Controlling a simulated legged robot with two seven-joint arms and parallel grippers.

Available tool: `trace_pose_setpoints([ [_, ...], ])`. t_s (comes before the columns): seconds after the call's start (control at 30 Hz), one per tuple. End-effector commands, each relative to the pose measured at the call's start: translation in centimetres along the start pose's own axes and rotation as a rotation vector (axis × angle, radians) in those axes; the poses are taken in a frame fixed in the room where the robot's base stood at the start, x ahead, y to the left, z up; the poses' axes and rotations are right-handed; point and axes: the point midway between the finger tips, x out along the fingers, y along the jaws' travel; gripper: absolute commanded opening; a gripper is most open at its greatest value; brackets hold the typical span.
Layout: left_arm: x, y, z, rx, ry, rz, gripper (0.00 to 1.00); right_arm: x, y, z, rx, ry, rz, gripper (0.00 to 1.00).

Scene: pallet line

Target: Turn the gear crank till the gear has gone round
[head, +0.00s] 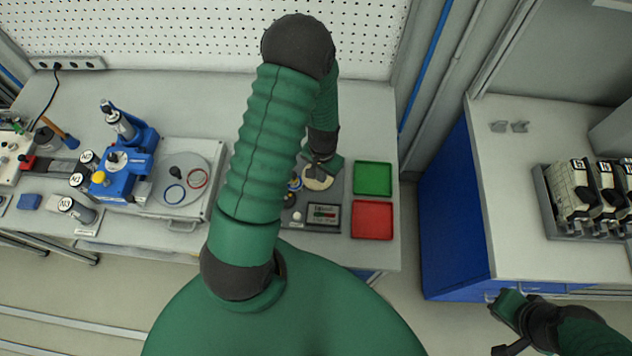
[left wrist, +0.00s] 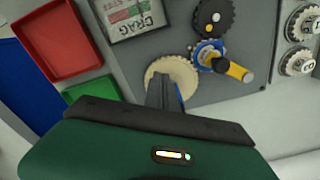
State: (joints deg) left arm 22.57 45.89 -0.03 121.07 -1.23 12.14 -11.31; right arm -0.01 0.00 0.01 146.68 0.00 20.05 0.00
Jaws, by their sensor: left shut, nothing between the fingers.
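The gear unit is a grey plate (left wrist: 255,88) on the bench. It carries a cream gear (left wrist: 180,70), a blue crank hub (left wrist: 207,53) with a yellow handle (left wrist: 238,72) and black knob, and a dark gear (left wrist: 213,17). The cream gear also shows in the head view (head: 318,181). My left gripper (head: 320,163) is shut and empty. In the left wrist view its dark fingers (left wrist: 165,92) lie over the cream gear and hide part of it; contact is unclear. The crank handle is apart from them. My right gripper (head: 508,325) is far off at lower right.
A screen (head: 324,214) sits in front of the gears. A green tray (head: 373,178) and a red tray (head: 372,220) lie beside the unit. A blue machine (head: 124,165) stands on the left. A rack (head: 545,200) stands on the right bench.

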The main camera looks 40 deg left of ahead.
Motion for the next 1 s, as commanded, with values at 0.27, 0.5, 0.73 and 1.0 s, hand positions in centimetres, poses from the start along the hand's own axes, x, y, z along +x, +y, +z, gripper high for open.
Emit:
trace_pose_setpoints([
  [0.27, -3.5, -0.1, -0.1, 0.0, 0.0, 0.001, 0.0, -3.1, 0.0, -0.7, 0.0, 0.0, 0.0, 0.0],
  [0.5, -6.3, -0.1, -0.1, 0.0, -0.001, 0.001, 0.0, -5.3, 0.0, -1.2, 0.0, 0.0, 0.0, 0.0],
  [0.73, -6.0, -0.1, -0.1, 0.0, -0.001, 0.001, 0.0, -5.0, 0.0, -1.2, 0.0, 0.0, 0.0, 0.0],
  [1.0, -5.9, 0.7, -0.3, 0.011, 0.014, -0.001, 0.0, -3.7, 0.0, -0.9, 0.0, 0.0, 0.0, 0.0],
])
